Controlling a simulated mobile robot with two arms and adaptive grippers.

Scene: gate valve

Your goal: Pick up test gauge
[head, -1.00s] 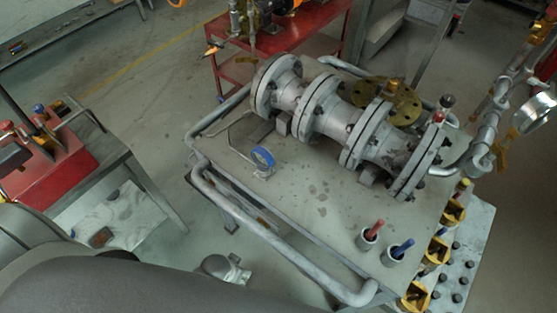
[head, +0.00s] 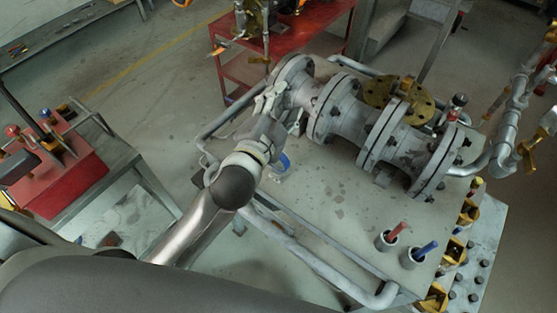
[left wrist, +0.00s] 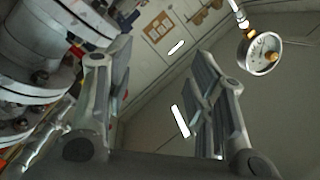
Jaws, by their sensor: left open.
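My left gripper (head: 284,108) is above the table's left part, just up-picture from the gauge and close to the pipe's left flange. In the left wrist view its two fingers (left wrist: 162,68) are spread apart with nothing between them. The blue-rimmed gauge is not recognisable there. My right gripper is not in view.
The flanged grey pipe assembly (head: 345,112) lies across the table (head: 335,210). A red and a blue handle (head: 427,250) stand in cups at the front. A silver dial gauge (left wrist: 261,53) shows in the left wrist view. A tubular rail (head: 310,258) edges the table.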

